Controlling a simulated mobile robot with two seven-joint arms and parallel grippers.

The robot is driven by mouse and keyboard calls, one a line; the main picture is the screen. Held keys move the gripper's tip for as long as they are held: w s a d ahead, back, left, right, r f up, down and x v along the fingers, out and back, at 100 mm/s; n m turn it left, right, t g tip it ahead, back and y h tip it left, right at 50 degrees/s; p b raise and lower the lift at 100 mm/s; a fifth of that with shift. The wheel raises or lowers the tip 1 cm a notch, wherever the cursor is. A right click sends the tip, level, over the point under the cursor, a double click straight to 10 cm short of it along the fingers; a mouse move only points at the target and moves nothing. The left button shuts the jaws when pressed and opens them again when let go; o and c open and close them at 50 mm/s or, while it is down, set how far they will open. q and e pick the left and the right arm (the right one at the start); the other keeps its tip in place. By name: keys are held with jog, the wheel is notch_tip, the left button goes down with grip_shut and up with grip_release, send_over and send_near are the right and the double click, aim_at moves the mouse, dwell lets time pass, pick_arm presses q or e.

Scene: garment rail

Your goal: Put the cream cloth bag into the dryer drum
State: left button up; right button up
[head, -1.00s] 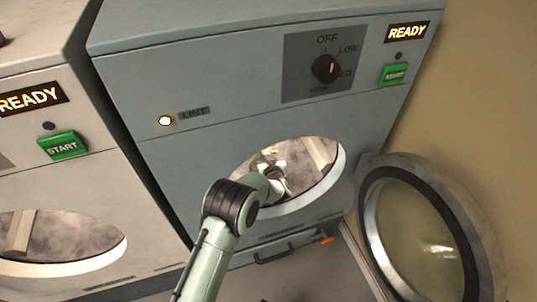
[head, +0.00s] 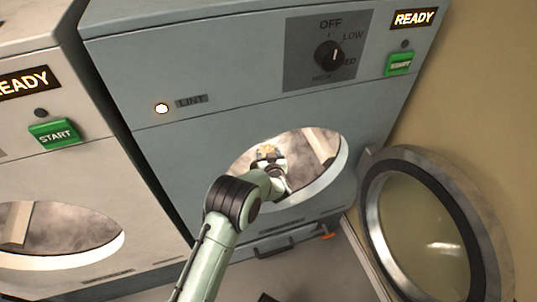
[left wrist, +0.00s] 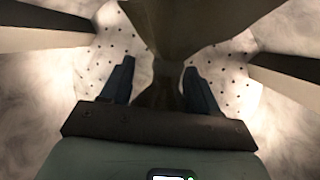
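The grey-blue dryer's drum (head: 318,143) shows through its round open mouth. My left arm reaches through this mouth. My left gripper (head: 268,160) is inside the drum, partly hidden by its own wrist. A small tan patch of the cream cloth bag (head: 267,149) shows just beyond it. In the left wrist view the bag (left wrist: 180,28) looks brownish, broad at the top and narrowing between the fingers. The left gripper (left wrist: 158,88) has its two dark fingers spread on either side of the bag's narrow part, with gaps visible. My right gripper is not in view.
The round dryer door (head: 425,225) stands open at the right, near the tan wall. A second, paler dryer (head: 60,195) stands to the left. Drum vanes (left wrist: 290,75) flank the gripper inside the perforated drum. A lint-drawer handle (head: 275,250) is below the mouth.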

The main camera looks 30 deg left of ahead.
pick_arm(q)
jog(key=shift+s+d, duration=0.1)
jog(key=shift+d, duration=0.05)
jog(key=shift+s+d+r, duration=0.1)
jog(key=shift+s+d, duration=0.1)
jog(key=p+v, duration=0.1)
jog(key=v, duration=0.2)
jog(key=shift+r, duration=0.15)
jog(key=p+v, duration=0.2)
jog(key=v, duration=0.7)
jog(key=shift+s+p, duration=0.25)
jog(key=shift+p, duration=0.05)
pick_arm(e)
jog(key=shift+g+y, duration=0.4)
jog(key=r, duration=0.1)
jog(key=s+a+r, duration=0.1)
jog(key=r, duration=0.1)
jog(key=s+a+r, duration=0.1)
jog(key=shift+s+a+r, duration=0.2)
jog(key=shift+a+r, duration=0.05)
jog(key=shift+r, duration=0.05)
pick_arm(q)
jog(key=shift+d, duration=0.15)
